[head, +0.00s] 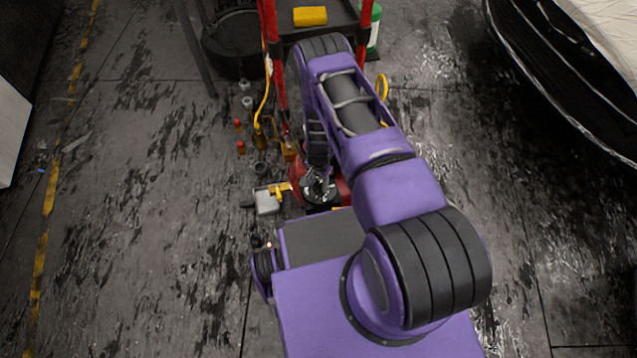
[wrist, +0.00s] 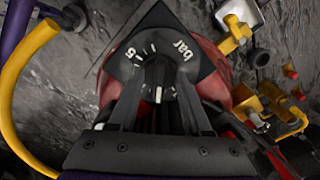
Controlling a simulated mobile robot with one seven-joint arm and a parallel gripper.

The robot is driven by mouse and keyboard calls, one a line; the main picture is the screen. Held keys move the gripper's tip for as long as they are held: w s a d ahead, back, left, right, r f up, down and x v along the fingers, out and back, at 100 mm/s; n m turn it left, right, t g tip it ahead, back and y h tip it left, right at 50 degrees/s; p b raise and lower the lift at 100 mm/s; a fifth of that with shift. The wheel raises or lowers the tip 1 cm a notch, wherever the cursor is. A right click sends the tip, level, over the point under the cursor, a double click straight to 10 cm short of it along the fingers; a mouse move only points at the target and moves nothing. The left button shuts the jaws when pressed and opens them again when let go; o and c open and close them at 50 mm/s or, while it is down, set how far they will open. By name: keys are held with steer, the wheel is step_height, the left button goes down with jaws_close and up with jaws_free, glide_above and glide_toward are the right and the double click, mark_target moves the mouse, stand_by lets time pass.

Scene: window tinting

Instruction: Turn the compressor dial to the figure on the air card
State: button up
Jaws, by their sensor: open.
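The compressor dial (wrist: 158,76) is a dark knob with a white line, on a black face plate (wrist: 157,22) with white tick marks, the word "bar" and a figure that looks like 6. The plate sits on the red compressor (wrist: 110,88), which also shows in the head view (head: 297,186), mostly behind my arm. My gripper (wrist: 158,72) is open, with one finger on each side of the dial. I cannot tell whether the fingers touch it. In the head view my gripper (head: 318,186) is over the compressor. I cannot make out an air card in either view.
A red-framed cart (head: 270,45) with a yellow block (head: 310,16) stands beyond the compressor. A yellow loop (wrist: 22,75) is close at the wrist view's left. Floor further left is mostly clear.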

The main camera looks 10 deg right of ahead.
jaws_close()
stand_by(0.5)
steer(key=shift+m+b, duration=0.4)
steer(key=shift+m, duration=0.7)
steer(key=m, duration=0.3)
steer(key=shift+w+m, duration=0.1)
steer(key=shift+m, duration=0.2)
steer(key=m, duration=0.5)
steer(key=shift+w+m, duration=0.15)
steer(key=shift+m, duration=0.25)
jaws_free()
